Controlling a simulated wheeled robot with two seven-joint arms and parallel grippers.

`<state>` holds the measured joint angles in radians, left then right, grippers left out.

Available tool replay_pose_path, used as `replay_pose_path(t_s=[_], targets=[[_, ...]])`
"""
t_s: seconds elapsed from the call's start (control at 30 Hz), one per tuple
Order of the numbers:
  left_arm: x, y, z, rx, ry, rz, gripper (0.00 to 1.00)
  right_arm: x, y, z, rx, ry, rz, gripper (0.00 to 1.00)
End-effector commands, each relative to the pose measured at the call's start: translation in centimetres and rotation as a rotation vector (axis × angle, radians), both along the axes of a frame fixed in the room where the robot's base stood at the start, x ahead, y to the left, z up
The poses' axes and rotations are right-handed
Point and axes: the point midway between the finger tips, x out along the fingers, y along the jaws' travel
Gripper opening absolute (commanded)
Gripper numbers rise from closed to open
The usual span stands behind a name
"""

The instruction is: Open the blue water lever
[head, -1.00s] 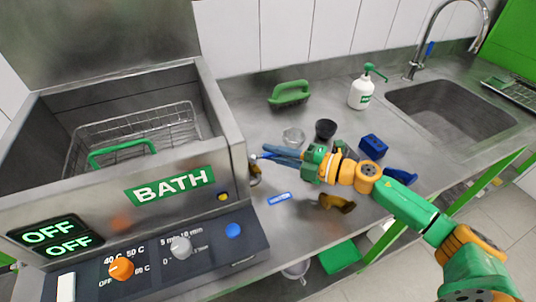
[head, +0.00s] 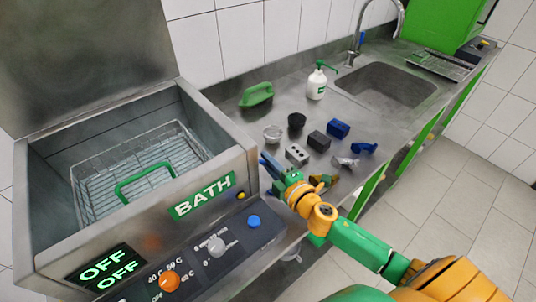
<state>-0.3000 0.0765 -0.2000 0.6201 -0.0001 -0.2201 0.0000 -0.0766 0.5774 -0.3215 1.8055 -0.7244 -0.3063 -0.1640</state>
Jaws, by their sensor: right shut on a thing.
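My right gripper (head: 268,166) is at the right outer side of the bath (head: 213,128), close to its wall. Its fingers are shut on what looks like the blue water lever, a small blue piece at the fingertips. The gripper hides most of the lever, so its exact angle cannot be told. My right arm comes in from the lower right and covers the counter's front edge there. My left gripper is not in view.
The bath's front panel has an orange knob (head: 169,281), a grey knob (head: 216,246) and a blue button (head: 254,221); its displays (head: 107,268) read OFF. Several small parts, a green brush (head: 257,95) and a white bottle (head: 316,84) stand on the counter (head: 290,82) before the sink (head: 385,84).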

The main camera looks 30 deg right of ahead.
Motion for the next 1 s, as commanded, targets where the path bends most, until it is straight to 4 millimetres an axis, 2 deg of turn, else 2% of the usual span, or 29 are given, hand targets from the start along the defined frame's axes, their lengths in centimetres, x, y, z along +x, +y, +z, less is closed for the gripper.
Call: replay_pose_path(t_s=[0.33,0.87,0.9,0.97,1.0], targets=[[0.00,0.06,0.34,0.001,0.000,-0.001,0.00,-0.41,0.41,-0.03,0.002,0.000,-0.117,0.00],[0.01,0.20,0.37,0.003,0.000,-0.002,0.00,-0.44,0.44,0.00,-0.001,-0.002,-0.134,0.00],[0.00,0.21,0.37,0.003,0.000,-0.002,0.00,-0.44,0.44,0.00,0.000,-0.002,-0.134,0.28],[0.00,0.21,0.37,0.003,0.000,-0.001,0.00,-0.44,0.44,0.00,0.000,-0.002,-0.133,0.44],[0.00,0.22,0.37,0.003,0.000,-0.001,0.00,-0.44,0.45,0.00,0.000,-0.002,-0.133,0.47]])
